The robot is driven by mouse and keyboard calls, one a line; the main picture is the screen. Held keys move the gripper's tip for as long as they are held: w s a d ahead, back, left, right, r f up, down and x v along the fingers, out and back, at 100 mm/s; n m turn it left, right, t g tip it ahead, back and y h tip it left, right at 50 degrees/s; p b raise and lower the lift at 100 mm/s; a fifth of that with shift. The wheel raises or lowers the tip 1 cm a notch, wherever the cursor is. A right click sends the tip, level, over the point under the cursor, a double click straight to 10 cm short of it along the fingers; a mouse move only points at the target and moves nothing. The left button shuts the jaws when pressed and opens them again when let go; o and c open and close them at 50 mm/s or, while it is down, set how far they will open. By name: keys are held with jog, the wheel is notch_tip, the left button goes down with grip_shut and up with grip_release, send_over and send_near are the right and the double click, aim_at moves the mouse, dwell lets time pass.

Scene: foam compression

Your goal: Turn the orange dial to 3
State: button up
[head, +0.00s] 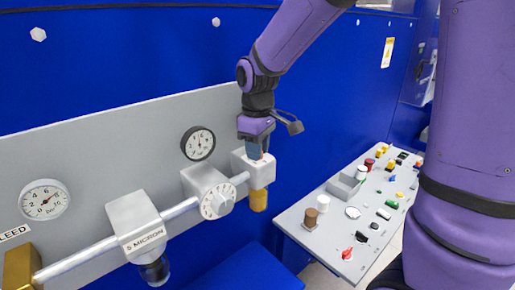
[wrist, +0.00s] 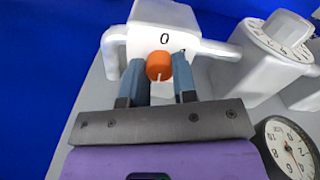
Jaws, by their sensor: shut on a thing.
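The orange dial (wrist: 159,66) shows in the wrist view on top of a white valve block (wrist: 168,14). A white pointer line on it points toward my gripper, and a black "0" is printed on the block on the dial's far side. My gripper (wrist: 159,80) has its blue-grey fingers on both sides of the dial, shut on it. In the head view my gripper (head: 255,151) reaches down onto the white block (head: 251,168), and the fingers mostly hide the dial. Other numbers around the dial are hidden or unreadable.
A white dial block (head: 212,194) sits left of the orange dial's block on the same pipe. A gauge (head: 198,143) is on the grey panel behind. A brass-coloured cup (head: 258,200) hangs below the block. A control panel (head: 330,222) with several knobs stands to the right.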

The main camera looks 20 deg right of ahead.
jog(key=shift+m, duration=0.4)
jog(key=o, duration=0.9)
notch_tip(320, 180, up, 11)
jog(key=shift+f, duration=0.1)
jog(key=s+d+m+t, duration=0.1)
jog(key=s+d+m, duration=0.1)
jog(key=s, duration=0.5)
jog(key=s+d+r+m+t, duration=0.1)
jog(key=s+d+m+t, duration=0.1)
jog(key=s, duration=0.5)
jog(key=s+d+m+t, duration=0.2)
jog(key=s+d+m, duration=0.1)
jog(key=s, duration=0.4)
jog(key=shift+r, duration=0.25)
